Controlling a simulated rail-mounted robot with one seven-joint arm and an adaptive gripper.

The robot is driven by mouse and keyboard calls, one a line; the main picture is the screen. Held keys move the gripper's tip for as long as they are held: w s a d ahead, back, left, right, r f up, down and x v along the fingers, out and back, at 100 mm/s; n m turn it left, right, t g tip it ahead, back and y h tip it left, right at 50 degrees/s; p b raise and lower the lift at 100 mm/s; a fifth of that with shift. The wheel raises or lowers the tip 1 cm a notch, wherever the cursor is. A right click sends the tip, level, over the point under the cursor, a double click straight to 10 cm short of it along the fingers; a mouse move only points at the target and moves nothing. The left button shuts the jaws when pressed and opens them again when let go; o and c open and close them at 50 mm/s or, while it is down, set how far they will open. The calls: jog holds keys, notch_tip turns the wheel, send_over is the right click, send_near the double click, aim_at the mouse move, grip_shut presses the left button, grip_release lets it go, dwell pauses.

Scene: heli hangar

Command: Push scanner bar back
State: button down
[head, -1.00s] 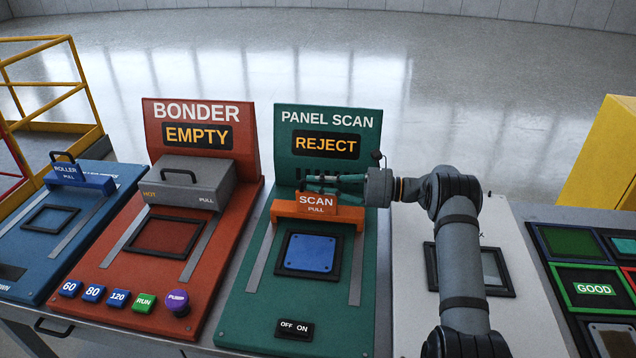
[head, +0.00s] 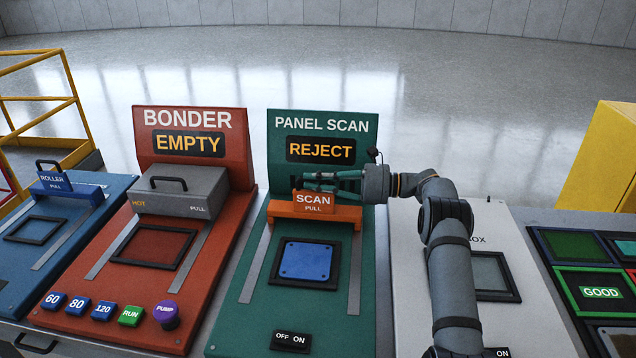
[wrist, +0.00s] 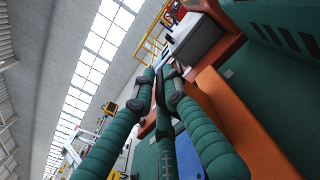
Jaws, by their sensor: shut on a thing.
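The orange scanner bar (head: 343,212) lies across the green panel scan station, near the foot of its upright display. A raised orange block on it reads "SCAN PULL". My gripper (head: 318,182) reaches in from the right, its green fingers level and shut at the top of this block. In the wrist view my gripper's fingers (wrist: 160,95) stand beside the orange bar (wrist: 235,120). The part between the fingertips is mostly hidden. A blue panel (head: 306,259) sits in the dark frame in front of the bar. The display (head: 320,150) reads "REJECT".
Two grey rails run forward on either side of the blue panel, with an off/on switch (head: 291,342) at the front. The red bonder (head: 180,205) stands left, the blue roller station (head: 62,215) beyond it. A white station (head: 512,240) lies under my arm.

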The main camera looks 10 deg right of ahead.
jog(key=c, duration=2.2)
grip_release()
jog(key=shift+w+d+r, duration=0.2)
jog(key=shift+r, duration=0.2)
jog(key=o, duration=0.4)
jog(key=shift+f, duration=0.3)
jog(key=shift+c, duration=0.2)
jog(key=v, duration=1.2)
jog(key=shift+a, duration=0.2)
